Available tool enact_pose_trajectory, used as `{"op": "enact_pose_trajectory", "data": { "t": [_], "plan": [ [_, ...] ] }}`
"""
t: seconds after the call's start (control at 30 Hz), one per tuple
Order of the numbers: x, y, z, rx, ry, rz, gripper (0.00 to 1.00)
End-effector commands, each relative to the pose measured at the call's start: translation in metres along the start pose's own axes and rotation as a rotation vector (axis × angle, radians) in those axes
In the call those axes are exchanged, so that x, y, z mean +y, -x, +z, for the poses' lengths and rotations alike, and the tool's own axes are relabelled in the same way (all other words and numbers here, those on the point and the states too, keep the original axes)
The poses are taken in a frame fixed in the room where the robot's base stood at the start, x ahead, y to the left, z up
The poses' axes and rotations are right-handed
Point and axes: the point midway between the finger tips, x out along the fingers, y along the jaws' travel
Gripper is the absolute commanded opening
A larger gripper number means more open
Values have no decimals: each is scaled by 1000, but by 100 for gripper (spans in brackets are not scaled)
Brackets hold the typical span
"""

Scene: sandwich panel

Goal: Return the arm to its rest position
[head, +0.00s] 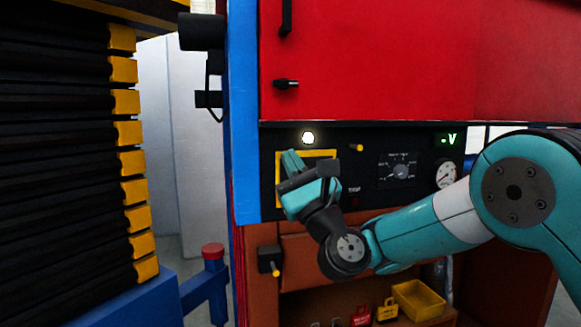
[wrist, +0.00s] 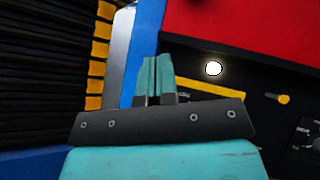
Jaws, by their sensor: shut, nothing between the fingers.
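My gripper (head: 289,157) is teal and dark grey, and it is raised in front of the black control panel (head: 367,190). Its fingers are shut with nothing between them, and they overlap a yellow-framed square on the panel in the head view. In the wrist view the two teal fingers (wrist: 156,78) stand side by side, pointing up toward the panel. I cannot tell whether the fingertips touch the panel. My arm reaches in from the right side of the head view, bent at the elbow.
A lit white lamp (head: 308,138), a yellow lever (head: 356,148), a rotary dial (head: 401,171) and a round gauge (head: 445,174) are on the panel. A red cabinet (head: 390,60) is above. A yellow bin (head: 418,300) sits below. A black stack with yellow blocks (head: 128,132) stands left.

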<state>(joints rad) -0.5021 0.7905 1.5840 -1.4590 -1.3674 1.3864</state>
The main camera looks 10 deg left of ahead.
Motion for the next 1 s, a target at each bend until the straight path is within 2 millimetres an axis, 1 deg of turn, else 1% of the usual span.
{"op": "enact_pose_trajectory", "data": {
  "t": [0.17,0.27,0.37,0.43,0.47,0.53,0.57,0.6,0.67,0.7,0.77,0.8,0.87,0.9,0.97,1.0],
  "plan": [
    [0,0,0,0,0,0,0],
    [0,-2,6,-5,39,28,0],
    [6,-4,24,-20,184,136,0],
    [13,0,41,-35,354,268,0],
    [16,4,48,-43,439,335,0],
    [24,20,62,-65,649,514,0],
    [28,30,66,-75,737,597,0],
    [31,46,70,-90,846,707,0],
    [32,74,75,-116,997,879,0],
    [32,96,77,-138,1086,997,0],
    [28,132,81,-171,1200,1180,0],
    [24,159,84,-200,1261,1307,0],
    [15,202,90,-244,1327,1497,0],
    [9,231,95,-278,1352,1619,0],
    [-2,272,103,-328,1361,1788,0],
    [-8,296,110,-362,1352,1884,0]
  ]
}}
